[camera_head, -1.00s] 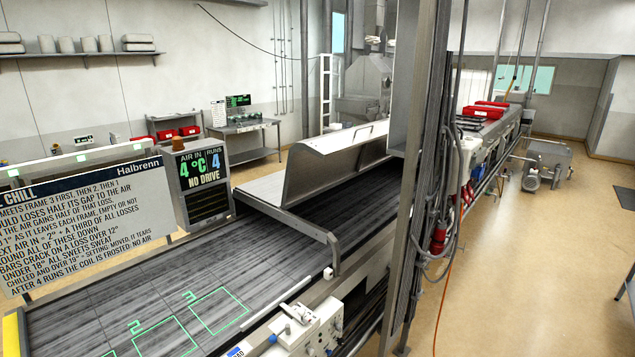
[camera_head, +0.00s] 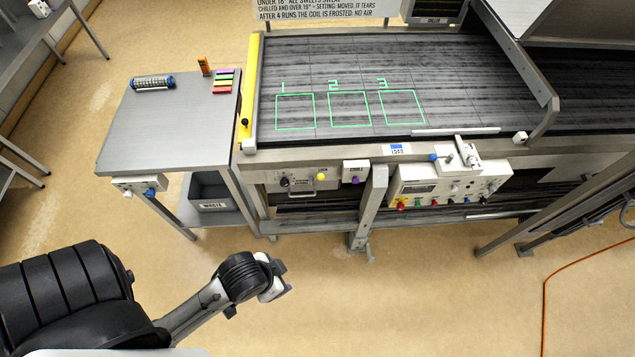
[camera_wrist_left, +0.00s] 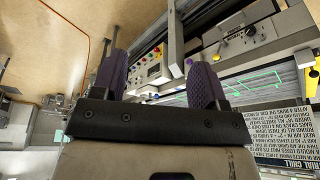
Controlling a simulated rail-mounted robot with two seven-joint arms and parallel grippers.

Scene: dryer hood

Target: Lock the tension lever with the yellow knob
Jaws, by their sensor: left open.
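A small yellow knob (camera_head: 320,177) sits on the frame under the conveyor's front edge, and it also shows in the left wrist view (camera_wrist_left: 250,31). A bent metal handle (camera_head: 302,190), possibly the tension lever, is just left of and below it. Its lock state is too small to tell. My left gripper (camera_head: 272,288) is low in front of the conveyor, well apart from the knob. In the left wrist view its two purple-padded fingers (camera_wrist_left: 160,78) are spread with nothing between them. My right gripper is not in view.
A black knob (camera_head: 284,182) and a purple knob (camera_head: 355,180) flank the yellow one. A support post (camera_head: 372,205) and a control box (camera_head: 450,183) stand to the right. A side table (camera_head: 170,125) with a waste bin (camera_head: 208,192) below is left.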

